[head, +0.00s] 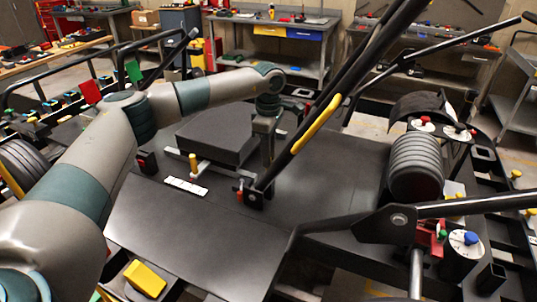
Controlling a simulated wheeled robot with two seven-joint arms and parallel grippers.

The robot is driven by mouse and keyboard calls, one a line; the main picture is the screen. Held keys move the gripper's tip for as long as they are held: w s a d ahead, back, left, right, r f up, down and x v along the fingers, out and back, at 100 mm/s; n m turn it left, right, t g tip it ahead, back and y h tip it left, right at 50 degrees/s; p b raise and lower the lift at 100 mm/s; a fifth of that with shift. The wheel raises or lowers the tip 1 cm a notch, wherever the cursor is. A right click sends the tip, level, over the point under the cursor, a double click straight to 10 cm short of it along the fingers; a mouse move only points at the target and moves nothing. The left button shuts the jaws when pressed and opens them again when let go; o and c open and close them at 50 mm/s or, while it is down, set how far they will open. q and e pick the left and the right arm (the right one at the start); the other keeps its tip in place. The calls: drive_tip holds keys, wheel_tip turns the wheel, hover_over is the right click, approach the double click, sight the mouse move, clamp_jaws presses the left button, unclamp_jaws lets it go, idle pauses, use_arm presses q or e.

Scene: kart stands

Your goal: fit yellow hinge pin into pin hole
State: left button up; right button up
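A small yellow pin (193,160) stands upright on a light metal bar in front of the black box on the black deck; I cannot tell for certain if it is the hinge pin. My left gripper (266,158) points down just right of the box, partly behind the long black bar. Its fingertips are small and dark, so I cannot tell if it is open, or if it holds anything. A bracket (254,199) at the foot of the bar may carry the pin hole, but no hole shows clearly. My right gripper is not in view.
A long black bar with a yellow sleeve (316,124) slants across the middle. A ribbed black cylinder (415,166) and a black lever (470,206) stand at the right. A black box (217,136) sits on the deck. The front deck (190,235) is bare.

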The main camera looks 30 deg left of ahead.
use_arm(q)
drive_tip(key=shift+r, duration=0.15)
